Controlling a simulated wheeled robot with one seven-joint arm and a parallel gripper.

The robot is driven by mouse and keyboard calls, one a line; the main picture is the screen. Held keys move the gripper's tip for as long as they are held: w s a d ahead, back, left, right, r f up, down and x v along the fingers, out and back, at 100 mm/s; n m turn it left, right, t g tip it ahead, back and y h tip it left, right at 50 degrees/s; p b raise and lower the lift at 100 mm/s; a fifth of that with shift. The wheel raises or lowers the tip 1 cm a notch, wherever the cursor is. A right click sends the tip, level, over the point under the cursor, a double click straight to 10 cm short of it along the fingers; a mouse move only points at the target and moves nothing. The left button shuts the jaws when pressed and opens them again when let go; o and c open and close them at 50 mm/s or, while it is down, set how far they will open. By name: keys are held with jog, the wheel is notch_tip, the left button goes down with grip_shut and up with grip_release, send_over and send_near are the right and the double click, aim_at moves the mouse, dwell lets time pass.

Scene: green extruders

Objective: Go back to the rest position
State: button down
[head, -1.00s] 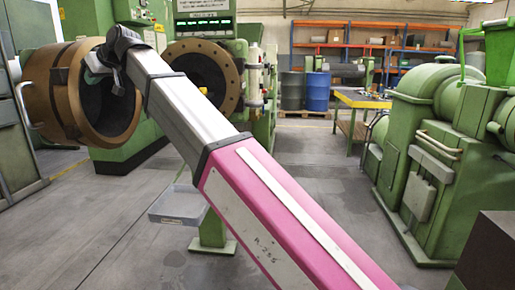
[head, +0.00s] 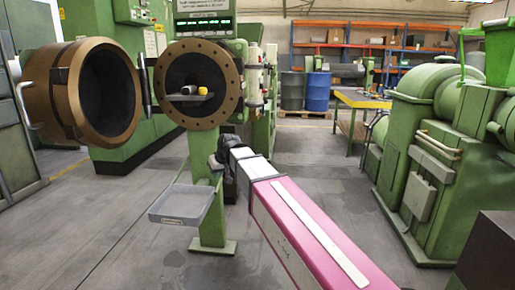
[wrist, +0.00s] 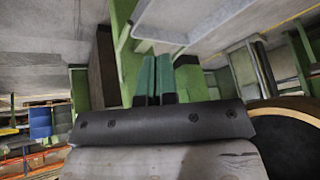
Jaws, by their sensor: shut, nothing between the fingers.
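My gripper (wrist: 155,76) shows in the wrist view as two green fingers with dark bases, side by side and close together, shut with nothing between them. In the head view the end of my arm (head: 229,170) is a dark shape beside the green post below the flanged extruder opening, and the fingertips cannot be made out there. My pink and grey arm runs from the lower right up to it.
The flanged opening (head: 223,106) holds a small plate with yellow and dark items. The open brown cylinder (head: 62,100) stands left. A grey tray (head: 182,205) is fixed to the post. A green machine (head: 440,180) stands right. Floor between is clear.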

jog(key=s+d+f+m+g+h, duration=0.1)
jog(key=s+d+f+m, duration=0.1)
jog(key=d+f, duration=0.7)
jog(key=s+d+f+m+g+h, duration=0.1)
jog(key=s+d+f+h, duration=0.15)
jog(key=d+f, duration=0.65)
jog(key=s+d+f+m, duration=0.1)
jog(key=s+d+f, duration=0.2)
jog(key=d, duration=0.3)
jog(key=s+d+f+m+g, duration=0.1)
jog(key=s+d+f, duration=0.2)
jog(key=d, duration=0.3)
jog(key=s+d+f+m+g, duration=0.1)
jog(key=s+d+f, duration=0.2)
jog(key=s+d, duration=0.2)
jog(key=shift+s+d+f+m+h, duration=0.25)
jog(key=shift+d+f+m+h, duration=0.15)
jog(key=shift+h, duration=0.05)
